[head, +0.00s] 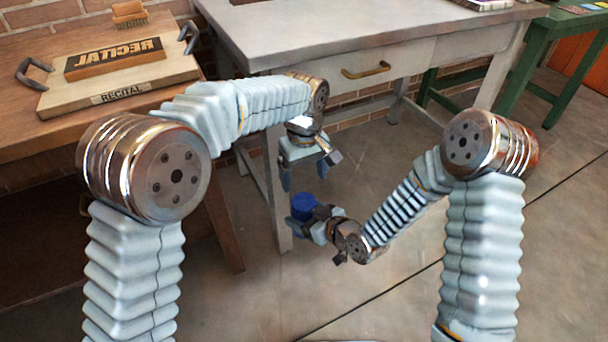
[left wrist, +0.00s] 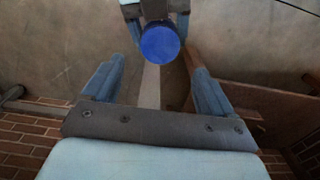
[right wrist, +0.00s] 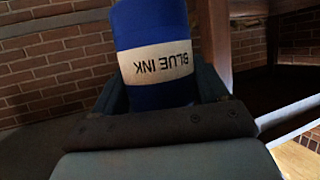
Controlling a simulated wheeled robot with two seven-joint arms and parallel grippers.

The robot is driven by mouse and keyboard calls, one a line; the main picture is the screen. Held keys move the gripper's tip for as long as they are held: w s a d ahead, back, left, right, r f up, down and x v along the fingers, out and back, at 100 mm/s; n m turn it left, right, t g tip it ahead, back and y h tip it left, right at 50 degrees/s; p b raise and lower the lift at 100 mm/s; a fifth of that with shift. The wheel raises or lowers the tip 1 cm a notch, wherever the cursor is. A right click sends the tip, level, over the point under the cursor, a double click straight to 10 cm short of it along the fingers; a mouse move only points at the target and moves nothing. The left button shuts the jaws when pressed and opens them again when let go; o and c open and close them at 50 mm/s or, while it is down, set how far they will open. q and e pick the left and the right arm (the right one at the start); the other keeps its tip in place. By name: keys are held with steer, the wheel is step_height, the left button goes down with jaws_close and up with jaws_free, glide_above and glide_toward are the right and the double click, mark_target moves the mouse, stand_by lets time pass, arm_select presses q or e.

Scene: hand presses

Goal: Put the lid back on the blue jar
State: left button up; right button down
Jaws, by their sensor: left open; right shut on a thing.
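The blue jar (right wrist: 153,50) has a white label reading BLUE INK, upside down in the right wrist view. My right gripper (head: 309,222) is shut on the jar and holds it in the air. The jar's round blue top (left wrist: 160,42) faces the left wrist camera; it also shows in the head view (head: 303,203). I cannot tell whether this round top is the lid or the jar's open mouth. No separate lid is visible. My left gripper (head: 305,178) is open and empty, a little above the jar, apart from it, with its fingers pointing down.
A grey table with a drawer (head: 420,62) stands behind the grippers, one leg close to them. A wooden bench (head: 30,50) at left holds a press board (head: 120,85) with handles and a brush (head: 129,14). A green table (head: 548,45) stands at far right. Floor at right is clear.

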mark_target(304, 201)
arm_select(q)
steer(key=shift+f, duration=4)
steer(key=c, duration=1.1)
steer(key=m, duration=0.3)
steer(key=o, duration=1.2)
steer(key=shift+c, duration=0.2)
